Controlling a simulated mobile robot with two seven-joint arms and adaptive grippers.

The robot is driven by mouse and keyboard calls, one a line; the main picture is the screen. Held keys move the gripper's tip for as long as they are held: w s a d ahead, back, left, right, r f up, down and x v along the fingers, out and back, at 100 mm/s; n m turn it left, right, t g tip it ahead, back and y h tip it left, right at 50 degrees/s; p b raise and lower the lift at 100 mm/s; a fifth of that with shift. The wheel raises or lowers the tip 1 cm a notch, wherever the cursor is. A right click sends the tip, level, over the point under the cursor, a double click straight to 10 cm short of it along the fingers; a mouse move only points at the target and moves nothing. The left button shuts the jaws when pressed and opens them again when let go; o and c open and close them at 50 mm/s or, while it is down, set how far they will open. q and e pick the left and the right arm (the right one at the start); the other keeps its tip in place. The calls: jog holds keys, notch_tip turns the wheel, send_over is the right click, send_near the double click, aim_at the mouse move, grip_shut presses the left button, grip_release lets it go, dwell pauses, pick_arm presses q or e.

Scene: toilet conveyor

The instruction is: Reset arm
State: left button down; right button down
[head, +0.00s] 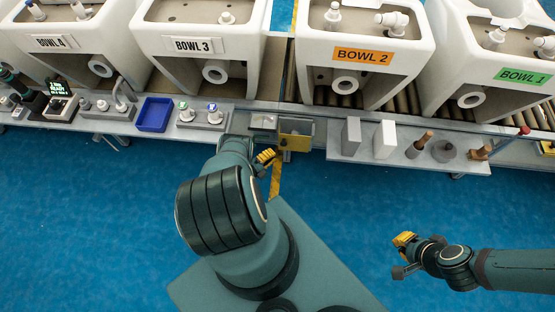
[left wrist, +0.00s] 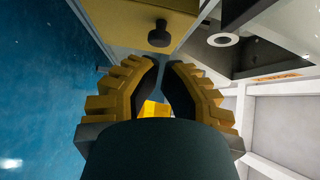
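My left gripper (head: 267,157) is below the front edge of the workbench, close to a yellow-fronted box (head: 295,142). In the left wrist view its yellow-and-black fingers (left wrist: 164,66) curve together, with only a narrow gap between the tips and no held object visible there. A black knob (left wrist: 160,36) on the yellow front (left wrist: 115,18) is just beyond the fingertips and apart from them. My right gripper (head: 402,246) hangs over the blue floor at the lower right, away from the bench. Its fingers are too small to read.
Toilet bowls labelled BOWL 4, BOWL 3, BOWL 2 (head: 363,55) and BOWL 1 (head: 525,77) stand on the conveyor behind the bench. The blue floor (head: 90,220) in front is clear.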

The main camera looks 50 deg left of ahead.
pick_arm(q)
jog(key=s+a, duration=0.2)
jog(key=a, duration=0.4)
jog(key=shift+s, duration=0.2)
jog(key=shift+d+f, duration=0.1)
jog(key=shift+f, duration=0.05)
